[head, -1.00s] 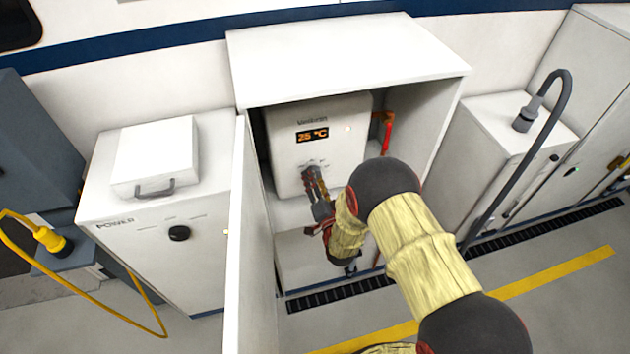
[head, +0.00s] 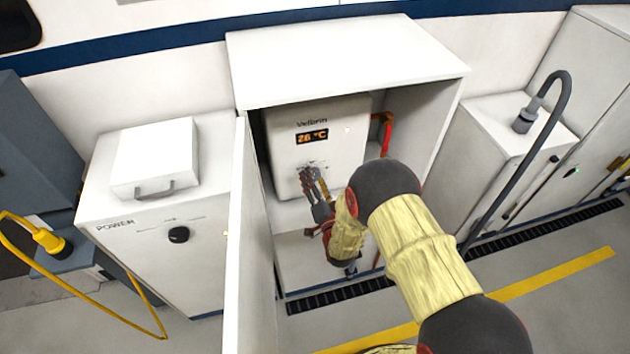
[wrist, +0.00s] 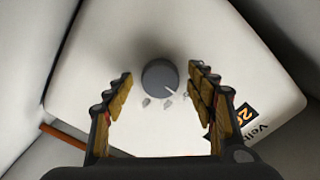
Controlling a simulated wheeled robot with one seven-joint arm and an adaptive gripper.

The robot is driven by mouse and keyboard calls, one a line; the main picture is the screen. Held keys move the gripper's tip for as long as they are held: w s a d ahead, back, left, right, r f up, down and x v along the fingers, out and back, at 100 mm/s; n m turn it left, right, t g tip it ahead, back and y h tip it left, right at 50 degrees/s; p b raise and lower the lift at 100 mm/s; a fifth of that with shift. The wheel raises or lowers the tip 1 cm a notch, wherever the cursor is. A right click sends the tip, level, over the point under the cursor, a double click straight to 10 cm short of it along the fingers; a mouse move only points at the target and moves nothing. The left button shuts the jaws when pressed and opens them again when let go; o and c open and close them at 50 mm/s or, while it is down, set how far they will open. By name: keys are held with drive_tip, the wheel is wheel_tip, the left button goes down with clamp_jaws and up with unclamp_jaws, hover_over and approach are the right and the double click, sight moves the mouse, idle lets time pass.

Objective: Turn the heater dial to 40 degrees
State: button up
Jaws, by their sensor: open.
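The white heater (head: 345,125) stands inside the open cabinet, and its orange display (head: 312,137) appears to read 26 °C. My gripper (wrist: 160,90) is open, with one finger on each side of the dial and gaps between the fingers and the dial. In the head view my gripper (head: 312,180) is at the heater's lower front and covers most of the dial there.
The white cabinet (head: 345,55) encloses the heater, with its open door (head: 240,240) on the left and side wall on the right. A red-handled pipe (head: 385,132) is right of the heater. A power unit (head: 160,225) stands left.

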drive_tip(key=v, duration=1.2)
idle(0.3)
